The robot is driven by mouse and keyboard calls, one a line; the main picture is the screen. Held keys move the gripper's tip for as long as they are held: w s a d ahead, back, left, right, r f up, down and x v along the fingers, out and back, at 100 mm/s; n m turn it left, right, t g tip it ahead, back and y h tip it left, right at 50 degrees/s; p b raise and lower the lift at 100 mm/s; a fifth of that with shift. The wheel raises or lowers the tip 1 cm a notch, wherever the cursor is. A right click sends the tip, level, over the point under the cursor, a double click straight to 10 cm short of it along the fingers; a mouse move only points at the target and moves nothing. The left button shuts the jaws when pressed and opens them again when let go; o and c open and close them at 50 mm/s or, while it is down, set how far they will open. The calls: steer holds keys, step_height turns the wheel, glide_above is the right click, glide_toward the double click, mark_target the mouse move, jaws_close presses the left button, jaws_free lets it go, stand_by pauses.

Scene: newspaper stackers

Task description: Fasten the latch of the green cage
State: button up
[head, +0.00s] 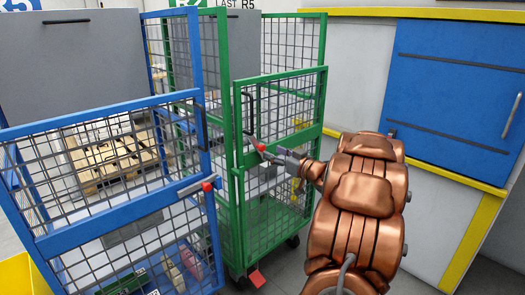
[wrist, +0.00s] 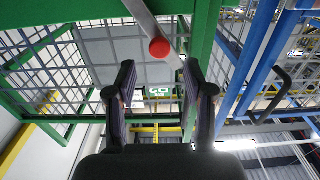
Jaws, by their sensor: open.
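The green cage (head: 235,165) stands upright in the middle of the head view, with mesh sides and a half-height front door. Its latch is a grey bar with a red knob (head: 260,147) near the door's left edge. In the head view the bar slants. In the wrist view the red knob (wrist: 160,47) and bar cross the view just beyond my fingertips. My gripper (wrist: 159,66) is open, its dark fingers on either side of the knob, which looks a little past the tips. I cannot tell whether they touch. In the head view my copper arm partly hides the gripper and door.
A blue cage (head: 119,105) stands close on the left, with its own latch bar and red knob (head: 207,186). A black handle (head: 247,112) sits on the green cage. A white wall unit with a blue panel (head: 455,85) stands at the right, behind my arm.

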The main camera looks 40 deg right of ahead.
mark_target(263, 148)
steer(key=w, duration=0.6)
steer(key=shift+w+b, duration=0.25)
steer(key=shift+b, duration=0.1)
jaws_close()
stand_by(0.4)
